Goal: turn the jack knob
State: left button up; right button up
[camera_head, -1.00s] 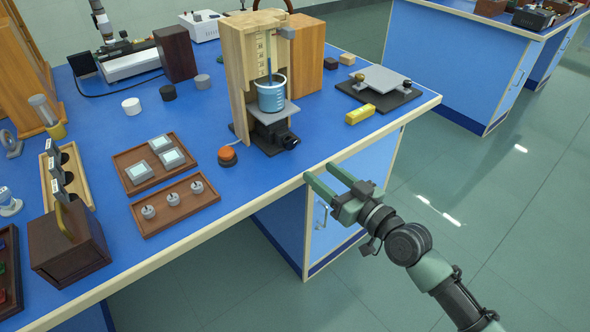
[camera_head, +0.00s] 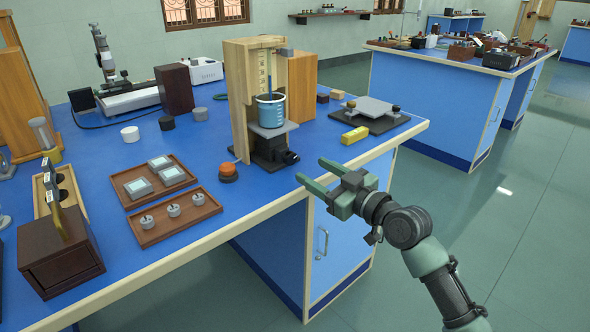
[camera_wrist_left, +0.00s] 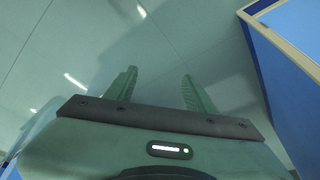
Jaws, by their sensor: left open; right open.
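The lab jack (camera_head: 270,148) is a small black stand with a grey top plate, at the foot of an open wooden stand (camera_head: 238,105). Its dark knob (camera_head: 291,157) points toward the front right. A blue-tinted beaker (camera_head: 271,110) stands on the plate with a blue rod upright in it. My right gripper (camera_head: 312,176) is open and empty, in front of the jack past the bench's front edge, apart from the knob. My left gripper (camera_wrist_left: 158,90) shows only in the left wrist view, open and empty above the floor.
An orange button (camera_head: 228,172) sits left of the jack. A yellow block (camera_head: 354,135) and a black platform (camera_head: 372,120) lie to the right. Trays with small parts (camera_head: 176,230) lie front left. The bench's front edge (camera_head: 225,230) runs beneath my right gripper's side.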

aim_at(292, 159)
jog(key=x, duration=0.7)
jog(key=shift+b, duration=0.3)
jog(key=shift+s, duration=0.1)
grip_shut()
